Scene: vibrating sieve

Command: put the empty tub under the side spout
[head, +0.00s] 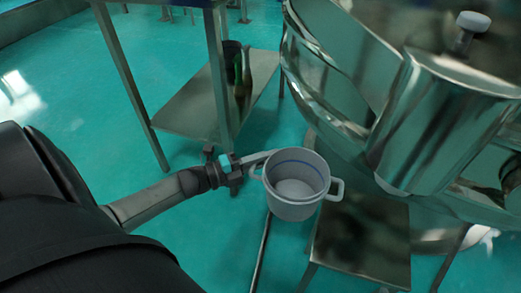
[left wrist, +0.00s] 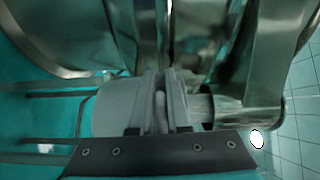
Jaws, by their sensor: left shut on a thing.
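The tub (head: 296,205) is light grey with two side handles and a blue line around its inside; it looks empty and roughly upright. My left gripper (head: 260,163) is shut on the tub's left handle and holds it in the air. In the left wrist view the gripper fingers (left wrist: 165,105) are closed together beside the pale tub wall (left wrist: 112,108). The side spout (head: 440,125), a wide shiny metal cylinder, slopes down to the right of the tub. The tub is apart from it, to its lower left. My right gripper is not in view.
A low metal stand (head: 365,245) is below the spout, right of the tub. The round steel sieve body (head: 325,75) rises behind. A steel table (head: 190,105) with bottles on its lower shelf stands at the back left. Green floor (head: 215,245) is open at front left.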

